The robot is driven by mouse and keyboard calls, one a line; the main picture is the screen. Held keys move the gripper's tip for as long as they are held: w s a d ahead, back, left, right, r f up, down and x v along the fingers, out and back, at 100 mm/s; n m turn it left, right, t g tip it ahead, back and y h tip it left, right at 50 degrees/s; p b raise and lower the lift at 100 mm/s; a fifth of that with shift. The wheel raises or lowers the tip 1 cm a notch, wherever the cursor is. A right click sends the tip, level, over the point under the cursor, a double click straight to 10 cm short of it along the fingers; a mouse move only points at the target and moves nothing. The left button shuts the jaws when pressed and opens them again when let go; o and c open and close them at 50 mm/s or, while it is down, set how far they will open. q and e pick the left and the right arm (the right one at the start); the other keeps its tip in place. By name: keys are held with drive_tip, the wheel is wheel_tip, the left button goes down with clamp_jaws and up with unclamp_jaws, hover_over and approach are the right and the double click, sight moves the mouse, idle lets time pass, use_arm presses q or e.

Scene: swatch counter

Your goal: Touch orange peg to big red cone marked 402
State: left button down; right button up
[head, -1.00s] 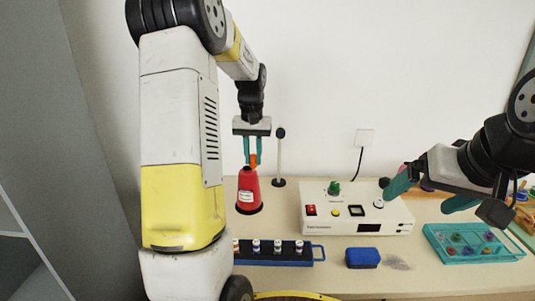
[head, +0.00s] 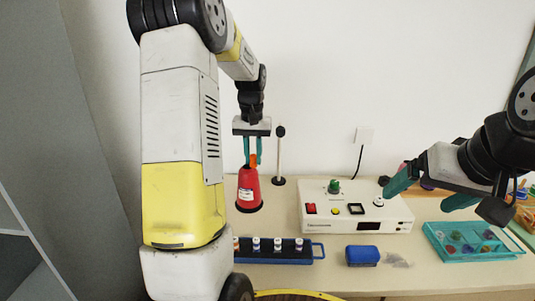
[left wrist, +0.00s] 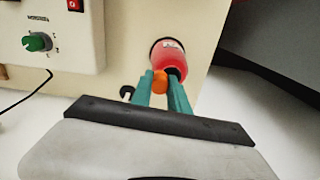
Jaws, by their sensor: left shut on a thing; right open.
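The big red cone (head: 248,190) stands on the counter left of the white instrument. It has a white label, too small to read, and it also shows in the left wrist view (left wrist: 168,60). My left gripper (head: 252,158) is above the cone, shut on the orange peg (head: 253,160). In the left wrist view the orange peg (left wrist: 159,82) sits between the green fingers and overlaps the cone's top. I cannot tell for sure whether peg and cone touch. My right gripper (head: 418,192) is open and empty, above the right side of the counter.
A white instrument (head: 356,210) with a green knob stands mid-counter. A blue rack (head: 278,250) with several vials, a blue block (head: 362,256) and a teal tray (head: 474,241) lie in front.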

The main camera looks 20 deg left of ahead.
use_arm(q)
drive_tip(key=shift+s+f, duration=0.1)
drive_tip(key=shift+f, duration=0.05)
idle(0.4)
drive_tip(key=shift+r, duration=2.55)
